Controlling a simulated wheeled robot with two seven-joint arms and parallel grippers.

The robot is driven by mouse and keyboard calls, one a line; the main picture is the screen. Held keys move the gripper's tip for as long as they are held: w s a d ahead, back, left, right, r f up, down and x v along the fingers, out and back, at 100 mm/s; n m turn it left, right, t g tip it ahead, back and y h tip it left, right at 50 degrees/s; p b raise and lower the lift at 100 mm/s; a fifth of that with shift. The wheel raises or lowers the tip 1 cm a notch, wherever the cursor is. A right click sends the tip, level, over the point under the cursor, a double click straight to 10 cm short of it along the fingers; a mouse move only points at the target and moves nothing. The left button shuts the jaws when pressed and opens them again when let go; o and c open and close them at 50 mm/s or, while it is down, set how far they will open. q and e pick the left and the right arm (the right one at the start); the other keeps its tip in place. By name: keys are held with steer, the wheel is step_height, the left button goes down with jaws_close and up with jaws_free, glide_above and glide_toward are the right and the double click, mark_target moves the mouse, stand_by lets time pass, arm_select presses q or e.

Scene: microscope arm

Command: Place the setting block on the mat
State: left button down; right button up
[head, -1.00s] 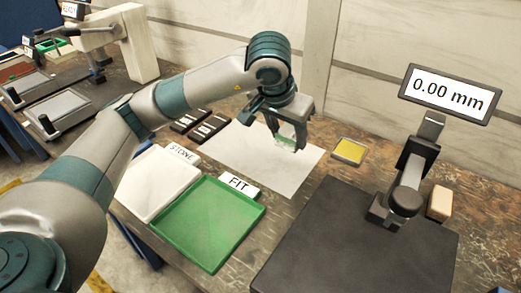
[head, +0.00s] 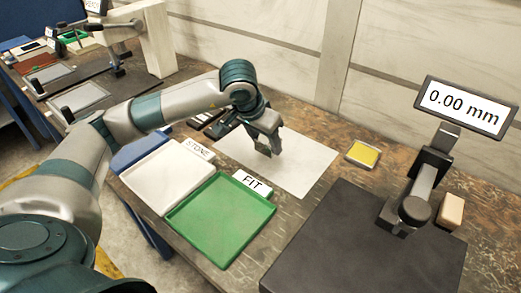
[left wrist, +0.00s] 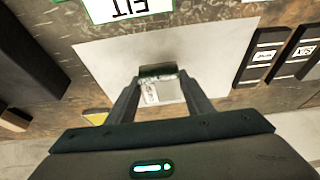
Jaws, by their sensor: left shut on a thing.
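My left gripper (head: 264,148) is over the far-left part of the pale mat (head: 305,165), pointing down. In the left wrist view the gripper (left wrist: 158,88) is shut on a small light-grey block with markings, which I take for the setting block (left wrist: 152,93). A dark piece lies just beyond it at the fingertips. The mat (left wrist: 222,48) spreads beneath. In the head view the block is mostly hidden by the fingers, and I cannot tell whether it touches the mat. My right gripper is not in view.
A green FIT tray (head: 222,218) and a white STONE tray (head: 165,178) stand in front of the mat. A yellow pad (head: 363,154) lies to its right. A dark gauge stand (head: 405,215) reads 0.00 mm, with a tan block (head: 451,211) beside it. The mat's right part is clear.

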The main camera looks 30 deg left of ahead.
mark_target(261, 152)
arm_select(q)
steer(key=shift+a+f, duration=0.4)
steer(key=shift+a, duration=0.4)
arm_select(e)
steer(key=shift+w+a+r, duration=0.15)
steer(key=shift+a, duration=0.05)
arm_select(q)
steer(key=shift+f, duration=0.6)
steer(key=shift+f+p, duration=0.5)
steer(key=shift+f, duration=0.95)
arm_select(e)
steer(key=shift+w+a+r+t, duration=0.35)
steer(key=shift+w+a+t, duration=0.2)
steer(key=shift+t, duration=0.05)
